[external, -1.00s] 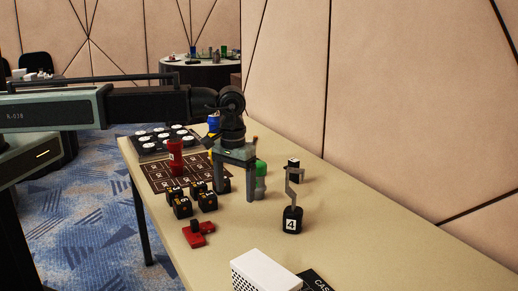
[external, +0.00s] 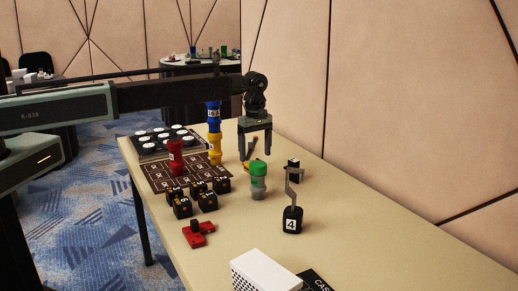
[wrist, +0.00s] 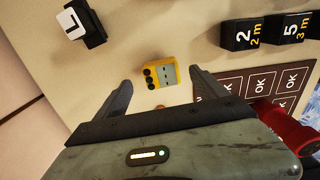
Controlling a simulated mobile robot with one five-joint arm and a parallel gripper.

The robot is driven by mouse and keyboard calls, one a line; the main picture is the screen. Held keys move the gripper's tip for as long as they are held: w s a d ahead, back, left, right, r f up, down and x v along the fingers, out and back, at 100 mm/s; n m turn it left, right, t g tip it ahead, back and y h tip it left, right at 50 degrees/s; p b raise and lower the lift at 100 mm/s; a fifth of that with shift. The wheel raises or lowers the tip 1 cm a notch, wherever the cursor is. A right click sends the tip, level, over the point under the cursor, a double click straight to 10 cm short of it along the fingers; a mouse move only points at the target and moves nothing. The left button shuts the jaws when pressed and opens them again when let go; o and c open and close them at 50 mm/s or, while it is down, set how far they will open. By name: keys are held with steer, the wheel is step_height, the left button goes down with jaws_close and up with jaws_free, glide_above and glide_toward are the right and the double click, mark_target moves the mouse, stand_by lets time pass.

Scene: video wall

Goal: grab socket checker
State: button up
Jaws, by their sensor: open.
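The socket checker appears to be the small yellow block with round black pins (wrist: 167,74) in the wrist view. It lies on the table between and just beyond my fingertips, apart from both. In the external view I cannot make it out clearly; a bit of yellow shows behind the green-topped cylinder (external: 258,181). My gripper (external: 254,157) points down above the table behind that cylinder. In the wrist view my gripper (wrist: 160,82) has its two fingers spread wide, with nothing held.
Black numbered cubes (external: 182,207) and a red cylinder (external: 176,157) by a dark OK mat (external: 152,178) are left. A yellow and blue stack (external: 214,140) stands left of my gripper. A black weight marked 4 (external: 292,220) with a bent post stands right. The wall is close behind.

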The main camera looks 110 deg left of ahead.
steer(key=f+b, duration=0.4)
steer(key=f, duration=0.1)
steer(key=shift+s+a+f+b, duration=0.1)
steer(key=shift+s+b, duration=0.2)
steer(key=shift+b, duration=0.1)
steer(key=shift+r, duration=0.2)
steer(key=shift+c, duration=0.6)
steer(key=c, duration=1.4)
steer(key=shift+o, duration=0.2)
step_height(320, 180, up, 10)
steer(key=p, duration=1)
steer(key=shift+r+p, duration=0.15)
steer(key=shift+p, duration=0.2)
steer(key=shift+f, duration=0.2)
